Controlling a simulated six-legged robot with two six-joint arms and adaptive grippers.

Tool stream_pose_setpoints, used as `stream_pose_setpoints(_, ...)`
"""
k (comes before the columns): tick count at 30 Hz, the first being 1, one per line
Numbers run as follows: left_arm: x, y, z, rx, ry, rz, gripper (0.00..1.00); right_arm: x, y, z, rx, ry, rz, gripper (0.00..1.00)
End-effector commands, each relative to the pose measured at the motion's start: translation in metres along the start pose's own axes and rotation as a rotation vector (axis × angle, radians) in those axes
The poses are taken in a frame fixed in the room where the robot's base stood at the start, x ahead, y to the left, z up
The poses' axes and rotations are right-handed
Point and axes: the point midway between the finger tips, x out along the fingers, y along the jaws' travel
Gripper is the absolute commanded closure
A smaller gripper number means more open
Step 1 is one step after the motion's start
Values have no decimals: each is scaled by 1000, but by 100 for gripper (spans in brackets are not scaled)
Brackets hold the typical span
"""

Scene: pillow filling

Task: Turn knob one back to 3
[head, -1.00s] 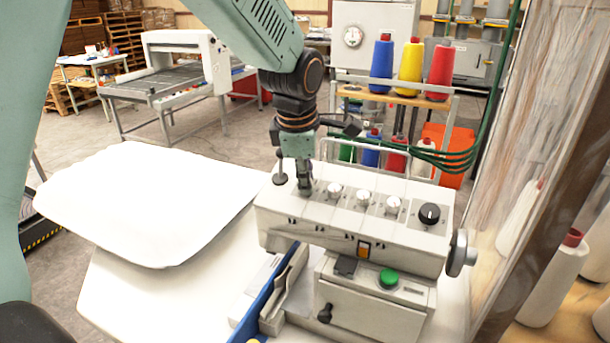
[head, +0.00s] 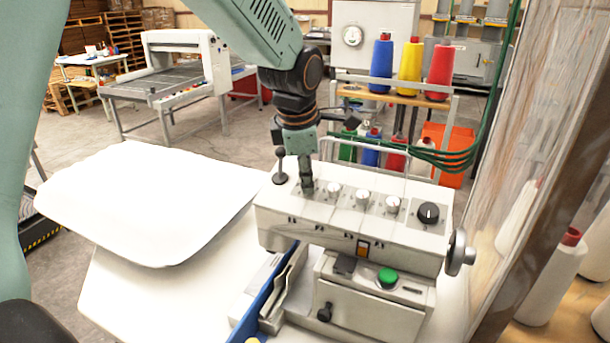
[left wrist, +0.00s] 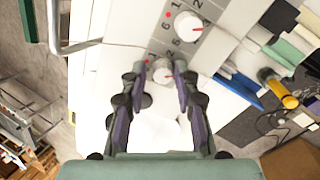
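Knob one is the leftmost in the row of small white knobs on the white control box (head: 290,222). It is hidden behind my left gripper (head: 306,190) in the head view. In the left wrist view, knob one (left wrist: 164,72) sits between the two fingertips of my left gripper (left wrist: 163,78), which close on it from both sides. Its dial setting is too small to read. Another white knob (left wrist: 188,27) with a red mark and printed numbers is just beyond. My right gripper is not in view.
A black-tipped lever (head: 280,177) stands close left of my gripper. A thin metal rail rises behind the box. A green button (head: 387,277) is below.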

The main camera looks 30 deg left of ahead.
Motion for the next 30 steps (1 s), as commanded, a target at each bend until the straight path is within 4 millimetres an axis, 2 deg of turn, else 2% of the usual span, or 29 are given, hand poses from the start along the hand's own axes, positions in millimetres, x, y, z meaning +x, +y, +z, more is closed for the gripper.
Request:
stream_pose_setpoints(4, 1, -1, -1, 1, 3, -3, 55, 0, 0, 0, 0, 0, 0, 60)
stream_pose_setpoints(12, 1, -2, -1, 2, 4, -6, 55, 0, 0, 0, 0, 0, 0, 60)
stream_pose_setpoints(16, -8, -2, -1, 2, 3, -5, 55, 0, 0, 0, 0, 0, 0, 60)
stream_pose_setpoints(30, -96, -1, 0, 1, 2, -3, 55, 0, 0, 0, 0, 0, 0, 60)
